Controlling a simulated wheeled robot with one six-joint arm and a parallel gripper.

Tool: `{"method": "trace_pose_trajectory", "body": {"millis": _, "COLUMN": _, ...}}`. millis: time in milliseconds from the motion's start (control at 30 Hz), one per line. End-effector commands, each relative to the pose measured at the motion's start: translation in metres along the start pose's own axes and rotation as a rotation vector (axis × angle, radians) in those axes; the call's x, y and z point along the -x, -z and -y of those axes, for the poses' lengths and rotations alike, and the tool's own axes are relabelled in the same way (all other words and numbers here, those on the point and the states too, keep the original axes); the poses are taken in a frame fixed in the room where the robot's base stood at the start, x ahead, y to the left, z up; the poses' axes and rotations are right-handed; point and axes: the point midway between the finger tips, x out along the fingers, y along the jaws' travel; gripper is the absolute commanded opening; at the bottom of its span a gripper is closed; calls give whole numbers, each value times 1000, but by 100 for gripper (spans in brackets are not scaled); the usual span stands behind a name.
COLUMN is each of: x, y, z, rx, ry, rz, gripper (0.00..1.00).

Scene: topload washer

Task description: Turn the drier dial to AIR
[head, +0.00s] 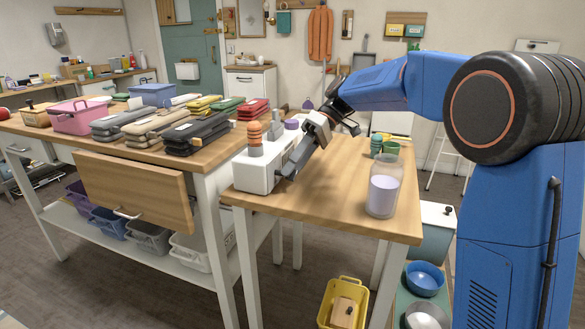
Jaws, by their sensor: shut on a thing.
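A white box-shaped unit (255,178), which looks like the drier, stands on the near wooden table. An orange ribbed stack (255,135) and a grey post stand on its top, with a purple cap (291,124) at its far end. My gripper (287,168) reaches in from the right, its dark fingers against the right side of the unit. The fingers are shut on a small part there, seemingly the dial. The dial itself, its marks and the AIR label are hidden or too small to read.
A glass jar with pale contents (383,190) stands on the table's right, with green cups (386,148) behind it. The table's front middle (320,208) is clear. A yellow bin (343,305) sits below.

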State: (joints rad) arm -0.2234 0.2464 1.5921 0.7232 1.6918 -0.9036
Motion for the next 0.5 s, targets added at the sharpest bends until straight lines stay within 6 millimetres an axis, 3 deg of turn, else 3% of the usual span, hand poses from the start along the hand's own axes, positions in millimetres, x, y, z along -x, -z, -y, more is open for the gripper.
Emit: {"method": "trace_pose_trajectory", "body": {"millis": 500, "x": -2, "y": -1, "z": -10, "rx": -149, "ry": 354, "rz": 0, "gripper": 4}}
